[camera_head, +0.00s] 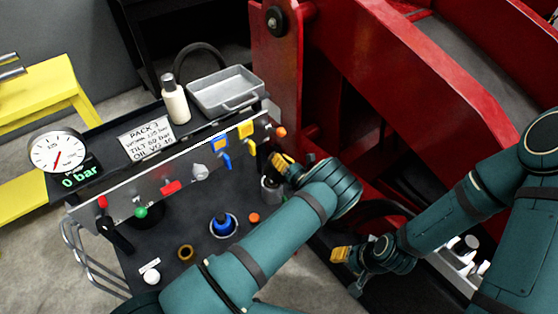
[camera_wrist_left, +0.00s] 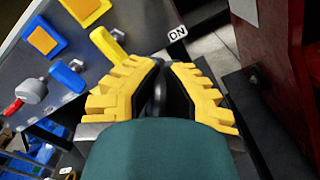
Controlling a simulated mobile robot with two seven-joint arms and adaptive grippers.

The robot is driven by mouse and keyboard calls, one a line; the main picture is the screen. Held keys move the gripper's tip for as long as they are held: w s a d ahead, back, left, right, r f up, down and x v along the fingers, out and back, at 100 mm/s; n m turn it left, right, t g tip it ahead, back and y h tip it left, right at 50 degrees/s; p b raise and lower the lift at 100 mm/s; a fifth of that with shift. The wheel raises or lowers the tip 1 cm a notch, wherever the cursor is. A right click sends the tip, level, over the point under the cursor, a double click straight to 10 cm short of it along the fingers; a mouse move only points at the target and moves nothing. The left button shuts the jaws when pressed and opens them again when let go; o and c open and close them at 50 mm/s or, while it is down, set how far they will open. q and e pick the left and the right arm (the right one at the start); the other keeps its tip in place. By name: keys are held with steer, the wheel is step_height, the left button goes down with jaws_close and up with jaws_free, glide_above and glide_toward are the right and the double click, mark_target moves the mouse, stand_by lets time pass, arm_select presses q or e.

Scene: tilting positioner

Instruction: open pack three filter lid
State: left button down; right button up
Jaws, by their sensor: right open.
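My left gripper (camera_head: 284,164) is at the right end of the control panel (camera_head: 150,187), just above a grey metallic canister (camera_head: 271,186) that it partly hides. I cannot tell whether this canister carries the filter lid. In the left wrist view, the yellow fingers of my left gripper (camera_wrist_left: 166,72) are close together at the tips. A dark shape (camera_wrist_left: 158,92) shows between them; whether it is gripped is unclear. My right gripper (camera_head: 343,255) is open, low and to the right of the panel. The pack 3 sign (camera_head: 146,138) stands behind the panel.
The panel carries a yellow lever (camera_head: 250,147), a blue lever (camera_head: 225,160) and several knobs. A gauge (camera_head: 57,150) reads 0 bar. A white bottle (camera_head: 175,100) and a grey tray (camera_head: 227,92) stand behind. A red frame (camera_head: 400,70) rises on the right.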

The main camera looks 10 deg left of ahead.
arm_select(q)
steer(key=c, duration=1)
jaws_free()
steer(key=v, duration=1.2)
steer(key=shift+s, duration=0.1)
